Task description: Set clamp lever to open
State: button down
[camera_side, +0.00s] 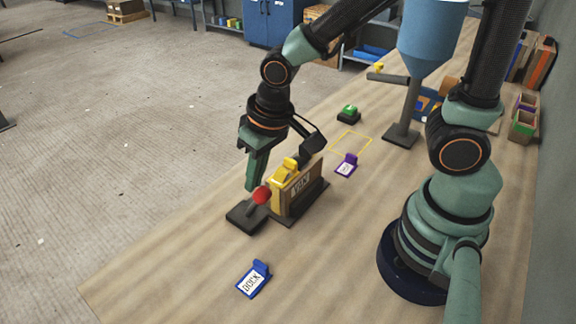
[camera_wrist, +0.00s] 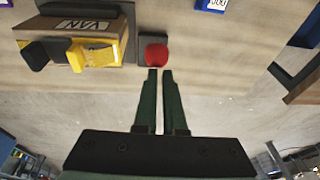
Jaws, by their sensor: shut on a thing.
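The clamp lever has a round red knob (camera_side: 262,194) on a short stalk above a dark base plate (camera_side: 245,217). The knob also shows in the wrist view (camera_wrist: 154,53), just beyond my fingertips. My gripper (camera_side: 252,187) points down beside the knob in the side view. In the wrist view my gripper (camera_wrist: 159,71) has its green fingers close together, shut on the lever. Exactly where the fingertips grip it is hidden. A brown block marked VAN (camera_side: 301,187) with a yellow part (camera_side: 286,171) on it stands right next to the lever.
A blue DOCK card holder (camera_side: 254,279) lies at the table's front, and a purple one (camera_side: 346,164) lies behind the block. A green button (camera_side: 349,113), a yellow outline and a blue hopper (camera_side: 430,38) on a stand are farther back. The front table is mostly clear.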

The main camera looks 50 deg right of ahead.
jog(key=s+a+v, duration=0.1)
jog(key=s+v, duration=0.1)
jog(key=v, duration=0.7)
jog(key=w+d+r+t, duration=0.1)
jog(key=d, duration=0.5)
jog(key=d+r+t+h, duration=0.1)
jog(key=d+r+t, duration=0.1)
jog(key=d, duration=0.4)
jog(key=shift+w+d+r, duration=0.3)
jog(key=shift+w+r, duration=0.05)
jog(key=shift+w, duration=0.05)
dwell(0.8)
